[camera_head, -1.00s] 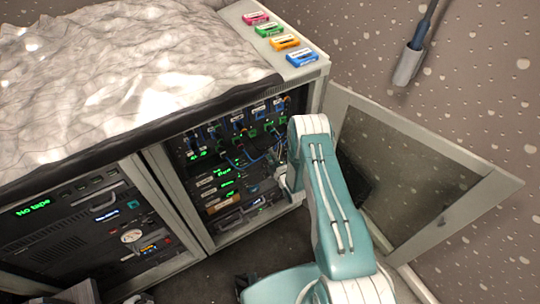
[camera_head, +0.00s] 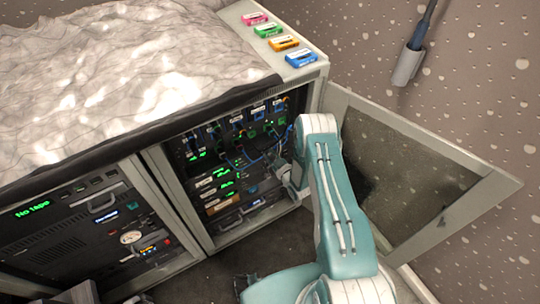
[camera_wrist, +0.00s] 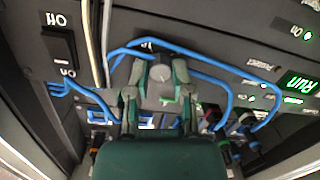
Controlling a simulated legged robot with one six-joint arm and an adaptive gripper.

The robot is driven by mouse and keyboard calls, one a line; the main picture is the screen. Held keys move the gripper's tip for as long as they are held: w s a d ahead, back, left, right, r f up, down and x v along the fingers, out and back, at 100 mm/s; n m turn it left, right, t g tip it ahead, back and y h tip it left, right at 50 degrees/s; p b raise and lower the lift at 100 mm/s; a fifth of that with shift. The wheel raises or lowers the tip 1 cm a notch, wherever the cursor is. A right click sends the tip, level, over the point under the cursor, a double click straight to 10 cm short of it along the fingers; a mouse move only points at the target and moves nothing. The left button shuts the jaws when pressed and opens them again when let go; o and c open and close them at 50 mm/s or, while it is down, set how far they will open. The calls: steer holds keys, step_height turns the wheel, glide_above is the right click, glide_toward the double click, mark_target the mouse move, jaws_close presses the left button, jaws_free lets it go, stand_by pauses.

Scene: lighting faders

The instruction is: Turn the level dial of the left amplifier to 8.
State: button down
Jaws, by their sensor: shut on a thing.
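My gripper (camera_head: 290,180) reaches into the right bay of the cabinet in the head view, at the right side of its front panel. In the wrist view, my gripper (camera_wrist: 160,88) is shut on a small grey knob-like part (camera_wrist: 160,73), with a finger at either side. The part's pointer or number cannot be read. Which amplifier it belongs to cannot be told, and the arm hides part of the panel in the head view.
Blue cables (camera_wrist: 205,62) loop close around my fingers. An on/off switch (camera_wrist: 60,48) and a green display (camera_wrist: 300,82) flank them. The cabinet's glass door (camera_head: 410,190) stands open to the right of my arm. Coloured cassettes (camera_head: 284,42) lie on the cabinet top.

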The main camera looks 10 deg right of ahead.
steer(key=m, duration=0.5)
steer(key=shift+s+f+y, duration=0.1)
steer(key=shift+f+y, duration=0.15)
steer(key=shift+y, duration=0.05)
steer(key=m, duration=0.5)
steer(key=m+t, duration=0.1)
steer(key=m, duration=1)
steer(key=shift+f+y, duration=0.25)
steer(key=shift+y, duration=0.15)
steer(key=shift+s+m, duration=0.1)
steer(key=shift+m, duration=0.3)
steer(key=c, duration=0.6)
jaws_free()
steer(key=shift+d, duration=0.1)
steer(key=shift+o, duration=0.5)
steer(key=shift+r, duration=0.1)
